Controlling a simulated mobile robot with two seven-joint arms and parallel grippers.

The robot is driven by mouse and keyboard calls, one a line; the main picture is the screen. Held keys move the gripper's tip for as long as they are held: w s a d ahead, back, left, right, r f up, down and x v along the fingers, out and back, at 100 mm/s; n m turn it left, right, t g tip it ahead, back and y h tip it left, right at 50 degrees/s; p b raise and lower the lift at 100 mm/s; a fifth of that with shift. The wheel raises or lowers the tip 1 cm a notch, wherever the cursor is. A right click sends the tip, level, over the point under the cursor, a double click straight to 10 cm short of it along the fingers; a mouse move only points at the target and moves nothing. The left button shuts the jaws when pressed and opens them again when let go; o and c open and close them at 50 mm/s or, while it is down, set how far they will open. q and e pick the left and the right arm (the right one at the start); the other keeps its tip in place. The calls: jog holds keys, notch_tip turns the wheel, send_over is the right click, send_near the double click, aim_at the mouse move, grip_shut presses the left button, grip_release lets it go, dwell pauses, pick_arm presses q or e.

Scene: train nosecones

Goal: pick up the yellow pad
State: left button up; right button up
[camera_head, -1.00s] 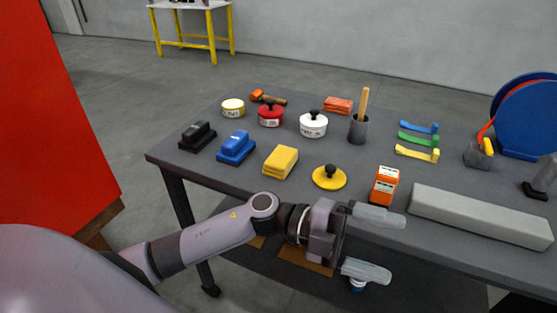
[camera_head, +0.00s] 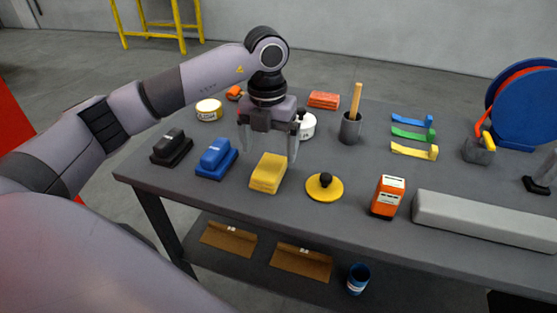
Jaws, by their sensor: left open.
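A yellow block-shaped pad (camera_head: 268,174) lies on the dark grey table, left of the middle. A round yellow disc with a black knob (camera_head: 325,188) lies to its right. My left gripper (camera_head: 268,155) points down with its two fingers spread wide and nothing between them. Its fingertips appear at either side of the block's far end, seemingly above it; I cannot tell the exact height, and no contact shows. My right gripper is not in view.
A blue block (camera_head: 216,158) and a black block (camera_head: 172,147) sit left of the yellow block. An orange box (camera_head: 388,196) and a long grey bar (camera_head: 485,220) lie to the right.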

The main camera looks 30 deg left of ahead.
aim_at(269, 166)
pick_arm(q)
jog(key=shift+w+a+f, duration=0.1)
jog(key=shift+a+f, duration=0.05)
jog(key=shift+f, duration=0.05)
jog(key=f, duration=0.3)
jog(key=f+p, duration=0.1)
jog(key=f, duration=0.2)
jog(key=shift+w+a+f, duration=0.2)
jog(key=shift+f, duration=0.1)
jog(key=c, duration=1.1)
